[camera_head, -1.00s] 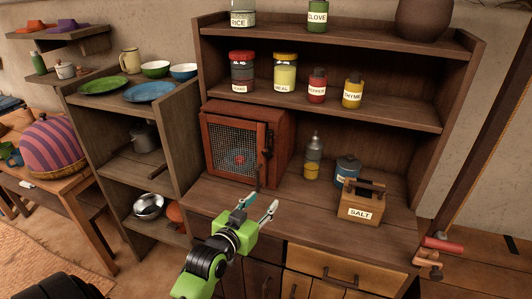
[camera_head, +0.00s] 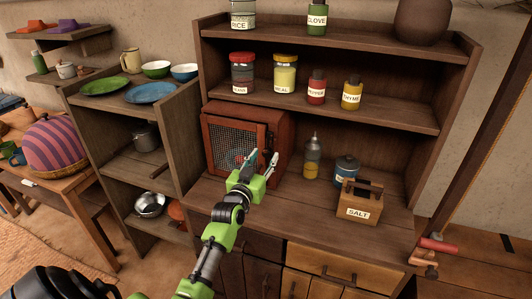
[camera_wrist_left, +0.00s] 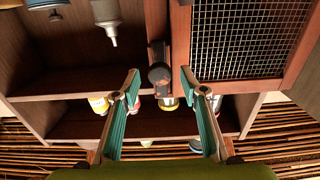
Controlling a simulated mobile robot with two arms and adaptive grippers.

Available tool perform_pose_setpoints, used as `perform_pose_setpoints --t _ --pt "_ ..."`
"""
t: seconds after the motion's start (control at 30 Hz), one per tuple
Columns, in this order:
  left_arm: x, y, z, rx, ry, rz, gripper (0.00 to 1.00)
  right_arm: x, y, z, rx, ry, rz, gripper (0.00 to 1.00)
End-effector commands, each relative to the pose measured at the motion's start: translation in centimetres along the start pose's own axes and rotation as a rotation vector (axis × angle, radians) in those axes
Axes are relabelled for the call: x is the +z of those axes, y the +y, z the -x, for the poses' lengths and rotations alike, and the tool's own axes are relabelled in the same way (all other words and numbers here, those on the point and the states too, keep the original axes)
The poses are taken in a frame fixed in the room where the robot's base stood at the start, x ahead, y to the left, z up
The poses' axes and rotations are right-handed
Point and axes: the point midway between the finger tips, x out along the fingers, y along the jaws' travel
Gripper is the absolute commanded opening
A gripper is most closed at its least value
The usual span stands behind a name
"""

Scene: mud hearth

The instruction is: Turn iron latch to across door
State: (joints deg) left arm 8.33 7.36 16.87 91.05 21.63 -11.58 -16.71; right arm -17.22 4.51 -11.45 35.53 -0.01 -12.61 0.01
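The small red-brown cabinet (camera_head: 284,128) stands on the counter, with its mesh door (camera_head: 225,140) closed. In the left wrist view, where the scene appears upside down, the dark iron latch (camera_wrist_left: 159,76) lies along the edge between the door frame (camera_wrist_left: 181,40) and the cabinet side. It looks lengthwise along that edge, not across the door. My left gripper (camera_head: 263,158) is open in front of the door's right edge. In the left wrist view its teal fingers (camera_wrist_left: 160,80) are spread on either side of the latch's round end, with no clear contact. My right gripper is out of view.
A bottle (camera_head: 312,158), a blue canister (camera_head: 346,170) and a wooden salt box (camera_head: 358,206) stand right of the cabinet. A shelf with jars (camera_head: 284,74) runs above. The counter (camera_head: 290,200) in front is clear.

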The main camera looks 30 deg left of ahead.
Motion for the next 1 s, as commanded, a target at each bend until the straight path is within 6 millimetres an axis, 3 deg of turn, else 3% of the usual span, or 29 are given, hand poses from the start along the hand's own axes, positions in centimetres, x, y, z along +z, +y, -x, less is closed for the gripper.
perform_pose_setpoints --t 0.2,0.57,0.7,1.0 --pt "0.0 0.0 -1.9 0.000 -0.001 0.002 0.40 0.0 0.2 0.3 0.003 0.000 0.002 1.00" --pt "0.1 0.0 -2.2 0.000 -0.001 0.001 0.40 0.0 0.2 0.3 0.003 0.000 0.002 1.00" --pt "0.1 0.0 -2.2 0.000 -0.001 0.001 0.03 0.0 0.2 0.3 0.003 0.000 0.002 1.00" --pt "0.1 0.0 -2.2 0.000 -0.001 0.014 0.01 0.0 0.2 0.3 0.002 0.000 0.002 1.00"
